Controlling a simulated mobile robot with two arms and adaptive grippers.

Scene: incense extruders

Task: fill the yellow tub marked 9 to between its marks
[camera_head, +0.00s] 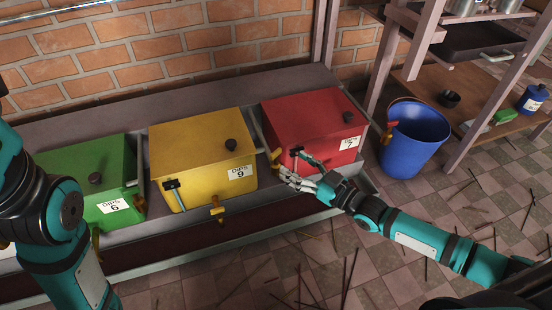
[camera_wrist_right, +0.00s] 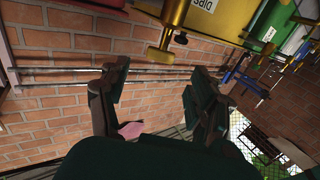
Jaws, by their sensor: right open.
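The yellow tub (camera_head: 195,150) stands between the green and red tubs, with a label reading "DIPS 9" (camera_head: 240,172) on its front. It has a dark knob (camera_head: 231,144) on top, a black-topped lever (camera_head: 172,185) at front left and a brass tap (camera_head: 217,210) low on the front. I cannot make out its level marks or contents. My right gripper (camera_head: 291,178) is in front of the red tub's lower left, right of the yellow tub. In the right wrist view its fingers (camera_wrist_right: 155,88) are spread and empty, near a brass tap (camera_wrist_right: 165,50). My left gripper is out of frame.
The green tub (camera_head: 85,175) marked 6 and the red tub (camera_head: 315,125) marked 7 flank it on a grey ledge. A blue bucket (camera_head: 413,140) stands on the tiles at right, beside a wooden shelf (camera_head: 460,100). Thin sticks litter the floor. A brick wall is behind.

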